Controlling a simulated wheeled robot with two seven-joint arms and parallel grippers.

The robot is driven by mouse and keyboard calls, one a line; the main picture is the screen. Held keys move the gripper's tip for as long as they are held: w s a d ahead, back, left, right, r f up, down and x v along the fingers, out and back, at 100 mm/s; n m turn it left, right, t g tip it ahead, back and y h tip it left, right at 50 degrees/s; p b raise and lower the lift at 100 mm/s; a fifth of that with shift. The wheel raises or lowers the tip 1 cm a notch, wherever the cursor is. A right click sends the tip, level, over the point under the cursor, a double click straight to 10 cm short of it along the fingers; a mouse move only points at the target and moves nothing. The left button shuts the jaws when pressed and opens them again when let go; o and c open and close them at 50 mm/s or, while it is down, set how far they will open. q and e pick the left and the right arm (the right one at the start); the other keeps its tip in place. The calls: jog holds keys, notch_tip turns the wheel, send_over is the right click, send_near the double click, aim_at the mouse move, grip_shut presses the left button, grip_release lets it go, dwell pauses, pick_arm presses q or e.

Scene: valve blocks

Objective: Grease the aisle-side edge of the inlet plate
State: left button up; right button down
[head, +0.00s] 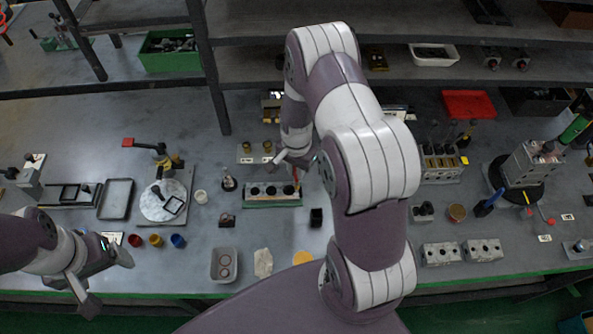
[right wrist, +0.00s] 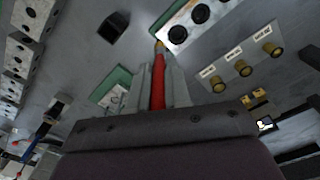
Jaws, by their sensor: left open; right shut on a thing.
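My right gripper (head: 296,165) is shut on a slim red-handled tool (right wrist: 157,82), which looks like a grease brush. It points down at a pale block with round dark holes (right wrist: 182,28) on a green base, at the middle of the bench. The same block shows in the head view (head: 250,191). The tool's tip is at or just beside the block's edge; I cannot tell if it touches. I cannot tell whether this block is the inlet plate, and no grease is visible. My left gripper (head: 106,277) is open and empty at the front left.
Brass fittings (right wrist: 244,68) stand on a labelled strip behind the block. A small black block (head: 316,217) stands to its right and a grey tray (head: 224,265) in front. A round white turntable (head: 153,208) is at left. Shelf posts rise behind.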

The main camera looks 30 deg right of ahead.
jog(key=shift+d+r+p, duration=0.15)
jog(key=shift+r+p, duration=0.35)
jog(key=shift+r, duration=0.7)
jog(key=shift+a+r, duration=0.1)
jog(key=shift+a, duration=0.1)
jog(key=shift+d, duration=0.15)
